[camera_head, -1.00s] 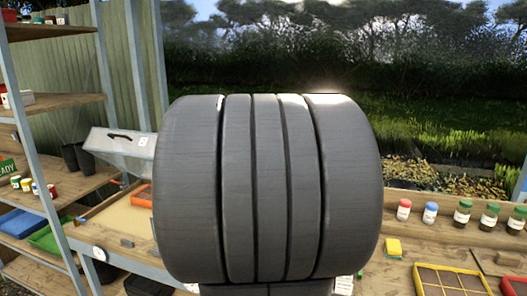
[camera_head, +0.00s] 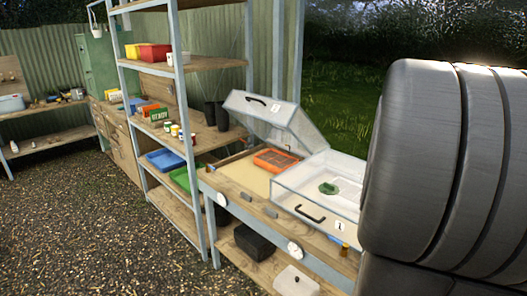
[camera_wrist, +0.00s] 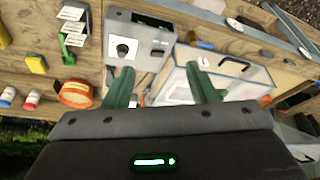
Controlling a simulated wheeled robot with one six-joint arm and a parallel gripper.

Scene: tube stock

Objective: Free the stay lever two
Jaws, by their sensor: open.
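The two-lid case bench stands right of centre in the head view. The rear clear lid (camera_head: 268,110) is tilted up. The front clear lid (camera_head: 318,188), marked 1, lies down with a black handle. A small dark piece (camera_head: 270,213) on the bench's front ledge may be a stay lever, but I cannot tell which one. My gripper (camera_wrist: 163,88) shows in the wrist view with two green fingers spread apart and nothing between them. It is above the bench, with a clear lidded case (camera_wrist: 232,80) beyond the right finger. The head view does not show the gripper.
An orange tray (camera_head: 275,160) lies under the raised lid. White dials (camera_head: 295,249) sit on the bench front. A shelf rack (camera_head: 180,140) stands left of the bench. A grey box with a dial (camera_wrist: 138,45) is in the wrist view. Gravel floor (camera_head: 90,225) is open at left.

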